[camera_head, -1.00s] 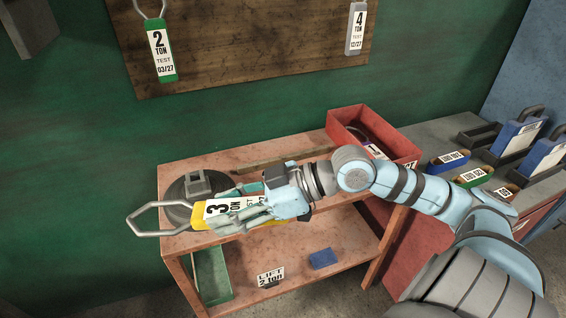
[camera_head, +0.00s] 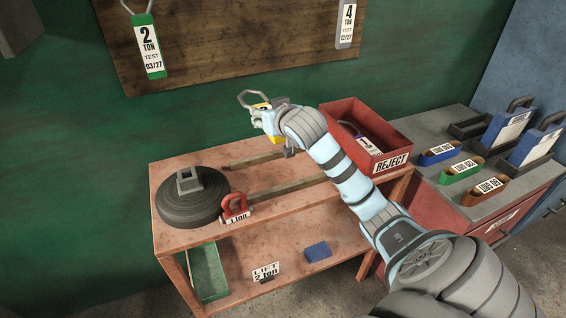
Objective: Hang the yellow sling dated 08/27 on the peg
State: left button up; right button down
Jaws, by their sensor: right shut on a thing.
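My right gripper (camera_head: 268,122) is shut on the yellow sling (camera_head: 278,140), held in the air in front of the green wall, below the board. The sling's metal loop points up and to the left. Its tag is mostly hidden by the gripper and its date cannot be read. On the wooden board (camera_head: 235,50) hang a green sling (camera_head: 150,50) marked 2 TON 03/27, at left, and a grey sling (camera_head: 347,25) marked 4 TON 12/27, at right. No empty peg shows; the board's top is cut off. My left gripper is not in view.
The bench (camera_head: 270,218) below holds a dark round weight (camera_head: 190,207) and a red shackle (camera_head: 234,206). A red REJECT bin (camera_head: 395,162) with a sling inside stands at its right end. The wall between gripper and board is clear.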

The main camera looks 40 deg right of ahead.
jog(key=shift+a, duration=0.15)
jog(key=shift+w+f, duration=0.1)
jog(key=shift+f, duration=0.2)
notch_tip(320, 180, down, 19)
jog(key=b, duration=0.3)
jog(key=shift+f, duration=0.1)
jog(key=c, duration=0.9)
grip_release()
